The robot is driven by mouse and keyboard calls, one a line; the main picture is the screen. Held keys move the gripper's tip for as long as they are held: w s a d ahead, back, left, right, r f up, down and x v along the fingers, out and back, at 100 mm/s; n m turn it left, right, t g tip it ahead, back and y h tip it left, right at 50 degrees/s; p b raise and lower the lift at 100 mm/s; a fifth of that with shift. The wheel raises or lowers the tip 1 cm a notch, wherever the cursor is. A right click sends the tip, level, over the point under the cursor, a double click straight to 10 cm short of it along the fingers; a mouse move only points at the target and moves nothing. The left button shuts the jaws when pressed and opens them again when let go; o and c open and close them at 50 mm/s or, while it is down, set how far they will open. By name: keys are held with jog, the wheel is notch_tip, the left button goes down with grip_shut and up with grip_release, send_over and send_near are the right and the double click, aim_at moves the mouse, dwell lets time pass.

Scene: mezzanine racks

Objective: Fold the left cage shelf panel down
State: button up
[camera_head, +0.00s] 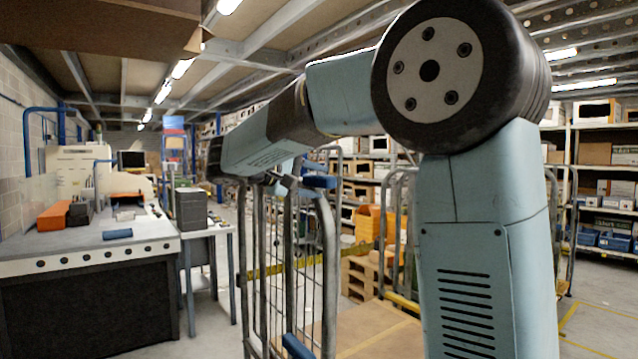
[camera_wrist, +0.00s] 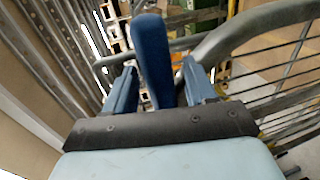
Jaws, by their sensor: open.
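The left cage (camera_head: 330,245) is a grey metal-bar trolley frame in the middle of the head view. A blue piece (camera_head: 318,182) shows near its top bar, close to the end of my arm. In the wrist view, a dark blue rounded bar (camera_wrist: 152,62) stands up between the two blue fingers of my gripper (camera_wrist: 158,78). My gripper is open, with one finger on each side of the bar. I cannot tell whether either finger touches it. The grey cage tube (camera_wrist: 260,30) curves just right of the fingers. The shelf panel itself is not clearly distinguishable; my arm hides part of the cage.
A second blue piece (camera_head: 297,346) sits low on the cage. A dark workbench (camera_head: 90,300) and a small table (camera_head: 206,232) stand at the left. Racks (camera_head: 605,180) line the right. Open floor shows at lower right.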

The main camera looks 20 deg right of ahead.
jog(key=shift+w+d+f, duration=0.1)
jog(key=shift+w+d, duration=0.05)
jog(key=shift+d, duration=0.35)
jog(key=shift+c, duration=0.4)
jog(key=shift+f, duration=0.1)
grip_shut()
